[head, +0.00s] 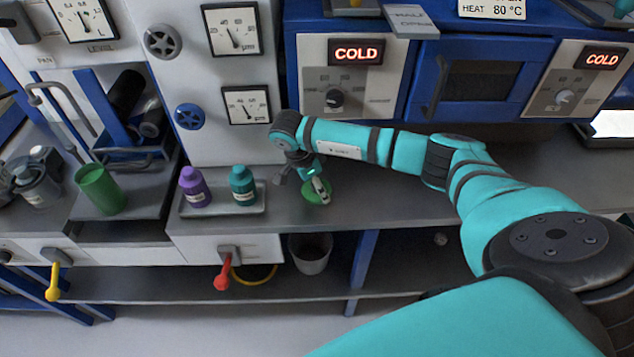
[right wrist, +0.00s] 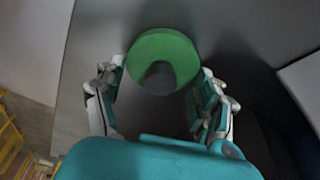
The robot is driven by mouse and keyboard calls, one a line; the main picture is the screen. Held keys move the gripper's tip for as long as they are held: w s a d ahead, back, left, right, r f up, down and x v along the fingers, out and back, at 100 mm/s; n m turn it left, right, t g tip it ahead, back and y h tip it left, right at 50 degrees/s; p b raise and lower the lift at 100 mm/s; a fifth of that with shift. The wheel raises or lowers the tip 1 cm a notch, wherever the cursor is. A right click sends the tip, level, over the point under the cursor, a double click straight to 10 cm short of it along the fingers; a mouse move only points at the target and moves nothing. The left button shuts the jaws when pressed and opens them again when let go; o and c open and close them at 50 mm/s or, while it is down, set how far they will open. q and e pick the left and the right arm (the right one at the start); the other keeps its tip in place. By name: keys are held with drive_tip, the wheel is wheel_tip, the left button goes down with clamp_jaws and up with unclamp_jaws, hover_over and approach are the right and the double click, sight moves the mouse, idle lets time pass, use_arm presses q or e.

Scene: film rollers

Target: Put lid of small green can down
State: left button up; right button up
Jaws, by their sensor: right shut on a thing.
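The round green lid (head: 315,193) is at the counter, right of the small tray; in the right wrist view the green lid (right wrist: 165,43) shows a dark knob-like shape at its middle. My right gripper (head: 311,182) points down over the lid and is shut on it, a finger on either side in the right wrist view. I cannot tell whether the lid touches the counter. An open green can (head: 101,192) stands upright on the grey plate at the left, well away from the gripper. My left gripper is not in view.
A tray (head: 222,212) with a purple bottle (head: 194,187) and a teal bottle (head: 243,184) stands just left of the gripper. The counter (head: 385,200) to the right is clear. Blue machine panels rise behind. A bin (head: 310,262) sits on the shelf below.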

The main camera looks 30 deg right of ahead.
sight(305, 193)
drive_tip(key=shift+f, duration=0.2)
drive_tip(key=o, duration=1.1)
drive_tip(key=shift+r, duration=0.15)
drive_tip(key=shift+r, duration=0.2)
drive_tip(key=b+v, duration=0.2)
drive_tip(key=v, duration=0.9)
drive_tip(key=shift+a+r+b, duration=0.2)
drive_tip(key=shift+r+b, duration=0.15)
